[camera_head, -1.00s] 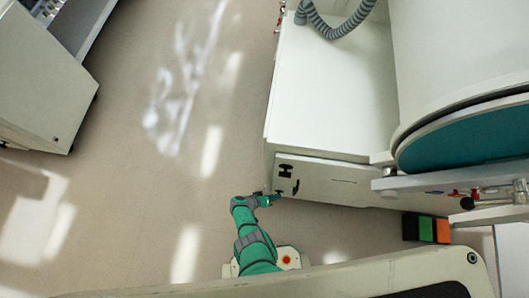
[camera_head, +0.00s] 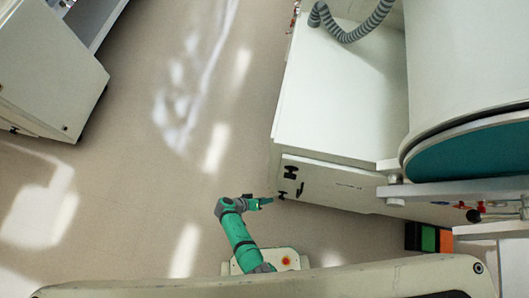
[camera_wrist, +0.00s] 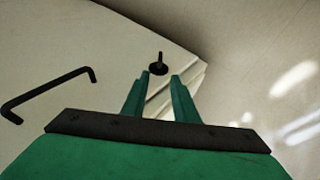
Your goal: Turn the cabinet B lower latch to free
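A white cabinet front (camera_head: 335,188) stands right of centre in the head view; I cannot read a label on it. A small black latch (camera_head: 282,195) sits low at its left edge, with another black fitting (camera_head: 291,172) above it. In the wrist view the latch (camera_wrist: 158,66) is a round black base with a short stem, just beyond my fingertips and roughly in line with the gap between them. My gripper (camera_head: 268,201) is open and empty. Its two green fingers show apart in the wrist view (camera_wrist: 160,78). I see no contact with the latch.
A black bar handle (camera_wrist: 45,93) is on the same front, left of the latch in the wrist view. A large white drum with a teal face (camera_head: 475,152) stands at the right. A black, green and orange box (camera_head: 428,238) lies below it. The floor left of the cabinet is clear.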

